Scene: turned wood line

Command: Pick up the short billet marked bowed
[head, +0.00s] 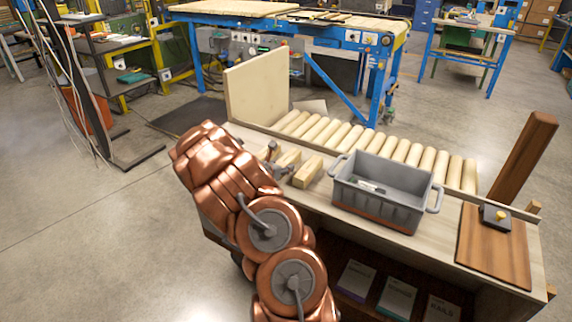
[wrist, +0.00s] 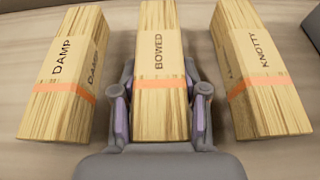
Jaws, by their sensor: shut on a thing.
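The short billet marked BOWED (wrist: 158,66) is a pale wooden block with a paper label and an orange band, in the middle of the wrist view. My gripper (wrist: 159,102) is shut on it, with one finger on each side. The billet marked DAMP (wrist: 66,72) lies to its left and the billet marked KNOTTY (wrist: 256,70) to its right, both apart from the fingers. In the head view my gripper (head: 273,160) is at the short billets on the bench, and my arm hides part of them. I cannot tell whether the billet is clear of the bench.
A grey bin (head: 381,205) with handles stands right of the billets. Behind them runs a row of wooden rollers (head: 375,142), with an upright pale board (head: 257,88) at its left end. A brown board (head: 493,243) with a small dark device (head: 495,217) is at the right.

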